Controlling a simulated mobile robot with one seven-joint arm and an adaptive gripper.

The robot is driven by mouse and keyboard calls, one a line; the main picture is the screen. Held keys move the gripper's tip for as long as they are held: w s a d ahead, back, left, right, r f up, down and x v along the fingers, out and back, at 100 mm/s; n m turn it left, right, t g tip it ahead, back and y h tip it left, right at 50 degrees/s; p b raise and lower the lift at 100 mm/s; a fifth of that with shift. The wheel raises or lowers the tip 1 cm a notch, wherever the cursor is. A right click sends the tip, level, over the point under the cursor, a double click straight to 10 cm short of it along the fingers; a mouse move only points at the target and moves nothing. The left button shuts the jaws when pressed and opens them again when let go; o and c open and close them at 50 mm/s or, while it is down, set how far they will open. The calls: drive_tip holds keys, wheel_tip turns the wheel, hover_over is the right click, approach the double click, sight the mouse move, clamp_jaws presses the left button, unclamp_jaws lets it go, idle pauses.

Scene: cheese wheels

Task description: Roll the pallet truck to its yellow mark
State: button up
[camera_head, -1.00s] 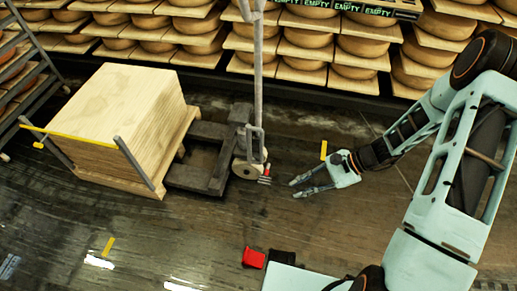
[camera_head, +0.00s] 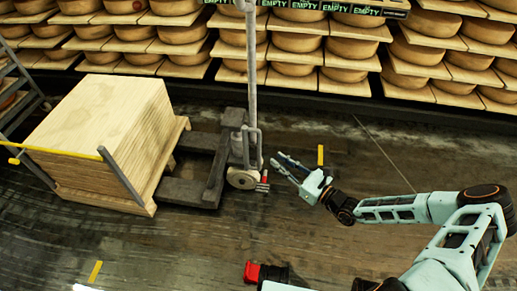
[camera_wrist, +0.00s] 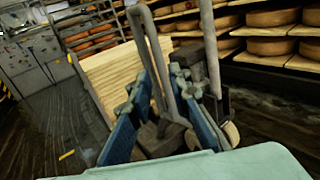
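The pallet truck (camera_head: 205,185) stands left of centre in the head view, with a dark frame, an upright grey handle post (camera_head: 251,75) and a pale wheel. Its forks run toward a pallet stacked with pale boards (camera_head: 105,120). One short yellow mark (camera_head: 320,155) lies on the floor right of the truck; another (camera_head: 95,271) lies at the lower left. My gripper (camera_head: 279,163) is open, close to the right of the truck's lower handle. In the wrist view, a grey handle loop (camera_wrist: 150,50) rises between the spread fingers (camera_wrist: 165,112); I cannot tell whether they touch it.
Racks of cheese wheels (camera_head: 300,45) line the back, and another rack edge (camera_head: 22,90) stands at the far left. A grey-posted frame with a yellow bar (camera_head: 55,153) stands at the stack's front. A red object (camera_head: 252,272) shows at the bottom.

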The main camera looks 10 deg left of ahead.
sight(244, 151)
drive_tip(key=b+x, duration=0.2)
drive_tip(key=x, duration=0.8)
drive_tip(key=shift+s, duration=0.1)
clamp_jaws()
